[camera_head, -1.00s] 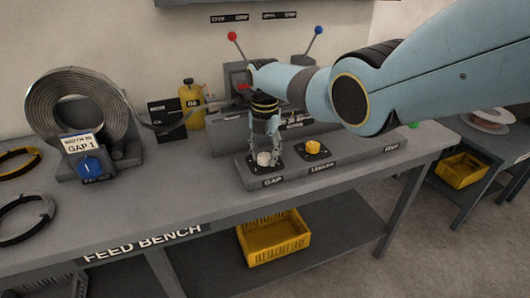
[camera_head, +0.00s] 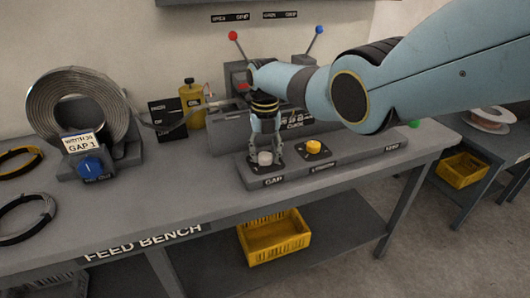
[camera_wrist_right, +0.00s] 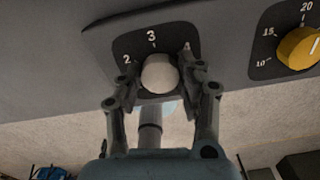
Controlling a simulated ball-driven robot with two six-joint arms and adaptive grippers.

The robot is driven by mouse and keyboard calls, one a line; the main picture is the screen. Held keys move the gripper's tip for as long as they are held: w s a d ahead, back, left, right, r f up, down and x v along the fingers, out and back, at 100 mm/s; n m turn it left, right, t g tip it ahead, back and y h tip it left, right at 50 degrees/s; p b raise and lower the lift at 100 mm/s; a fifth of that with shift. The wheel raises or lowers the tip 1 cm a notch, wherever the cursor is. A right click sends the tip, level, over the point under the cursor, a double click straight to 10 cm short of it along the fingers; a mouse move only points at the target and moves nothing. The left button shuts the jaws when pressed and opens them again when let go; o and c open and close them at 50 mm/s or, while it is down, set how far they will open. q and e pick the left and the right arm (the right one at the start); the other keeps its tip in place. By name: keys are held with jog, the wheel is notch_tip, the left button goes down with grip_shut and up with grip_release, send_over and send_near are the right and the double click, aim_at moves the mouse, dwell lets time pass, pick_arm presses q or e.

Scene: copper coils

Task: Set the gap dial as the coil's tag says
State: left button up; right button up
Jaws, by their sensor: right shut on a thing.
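The metal coil (camera_head: 72,105) stands at the left of the bench. Its white tag (camera_head: 80,144) reads GAP 1, with a smaller width line above it that I cannot read surely. The whitish gap dial (camera_head: 265,158) sits on the console above the label GAP. My right gripper (camera_head: 265,152) points down with its fingers shut around the gap dial. In the right wrist view the dial (camera_wrist_right: 159,73) lies between the fingertips (camera_wrist_right: 158,78). The scale shows 2, 3 and a partly hidden 4; I see no 1. The dial's pointer cannot be made out. My left gripper is not in view.
A yellow length dial (camera_head: 313,147) is just right of the gap dial. A yellow oil bottle (camera_head: 192,105) and two levers, red (camera_head: 232,36) and blue (camera_head: 319,31), stand behind. The bench front (camera_head: 130,215) is clear.

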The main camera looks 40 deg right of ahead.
aim_at(265, 155)
jog(key=o, duration=1.1)
jog(key=shift+o, duration=0.2)
notch_tip(265, 155, up, 12)
jog(key=shift+f, duration=0.1)
